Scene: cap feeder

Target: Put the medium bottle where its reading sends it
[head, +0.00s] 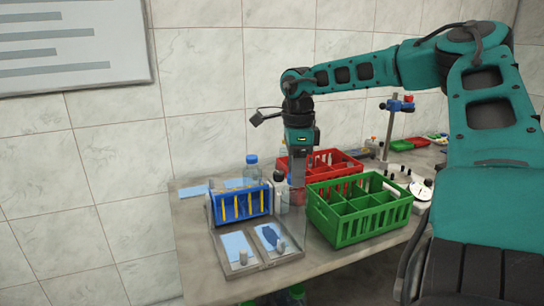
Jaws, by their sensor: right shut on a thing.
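My right gripper (298,184) points down at the table behind the blue rack and is shut on a small, partly hidden reddish thing (297,198), which looks like a bottle. A clear bottle with a blue cap (252,170) stands behind the blue rack. A pale bottle with a dark cap (280,196) stands just left of the gripper. I cannot tell from this view which bottle is the medium one, and no reading is legible. My left gripper is not in view.
A green divided crate (345,228) stands right of the gripper, a red crate (350,160) behind it. A blue rack (241,204) with yellow strips stands at left. Two grey trays (238,268) lie in front. A stand (394,125) and a round white dial (420,191) are at right.

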